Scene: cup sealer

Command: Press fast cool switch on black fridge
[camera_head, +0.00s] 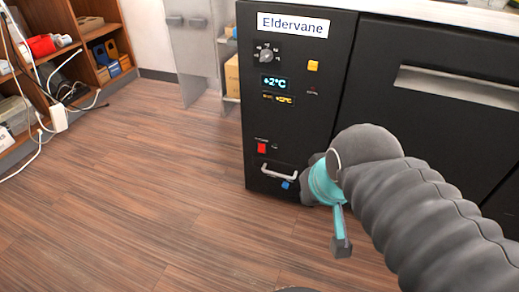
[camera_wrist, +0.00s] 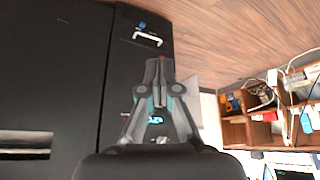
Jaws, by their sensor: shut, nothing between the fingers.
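The black fridge (camera_head: 262,125) has a narrow control panel marked "Eldervane". It holds a grey knob (camera_head: 266,53), a yellow button (camera_head: 313,66), a display reading +2°C (camera_head: 274,83), a red switch (camera_head: 262,148) and a blue button (camera_head: 285,185) near the bottom. The small labels are unreadable, so I cannot tell which is the fast cool switch. In the wrist view my gripper (camera_wrist: 158,66) is shut and empty, in front of the panel. Its tips overlap the red switch (camera_wrist: 162,58); contact cannot be told. In the head view my wrist mostly hides the gripper, low beside the panel.
A white handle (camera_head: 279,172) sticks out low on the panel. A drawer with a recessed metal grip (camera_head: 455,85) is to the right. Open wooden floor (camera_head: 170,190) lies left of the fridge. Wooden shelves (camera_head: 100,45) with boxes and cables stand at far left.

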